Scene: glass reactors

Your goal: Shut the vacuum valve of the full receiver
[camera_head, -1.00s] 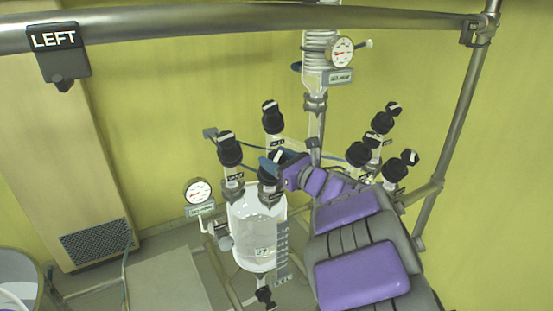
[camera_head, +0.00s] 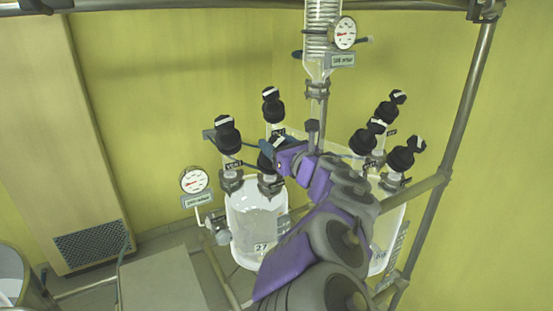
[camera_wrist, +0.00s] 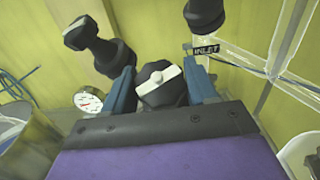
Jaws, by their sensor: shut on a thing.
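The left receiver (camera_head: 255,215) is a clear glass vessel holding clear liquid, with a "27" tag. Three black-knobbed valves stand on it: one labelled VENT (camera_head: 228,135), a rear one (camera_head: 272,104) whose neck reads INLET in the wrist view (camera_wrist: 205,48), and a front right one. My gripper (camera_wrist: 160,88) has its blue fingers on either side of the front right valve's black knob (camera_wrist: 155,95) and is shut on it. The knob's white bar (camera_wrist: 158,80) lies crosswise, slightly tilted. This valve's label is hidden. My arm partly hides the right receiver (camera_head: 383,255).
The right receiver has several black valves (camera_head: 389,107) close to my arm. A glass column with a coil (camera_head: 322,30) and a gauge (camera_head: 345,33) stands behind. Another gauge (camera_head: 194,180) is left of the left receiver. A metal frame post (camera_head: 460,120) rises at right.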

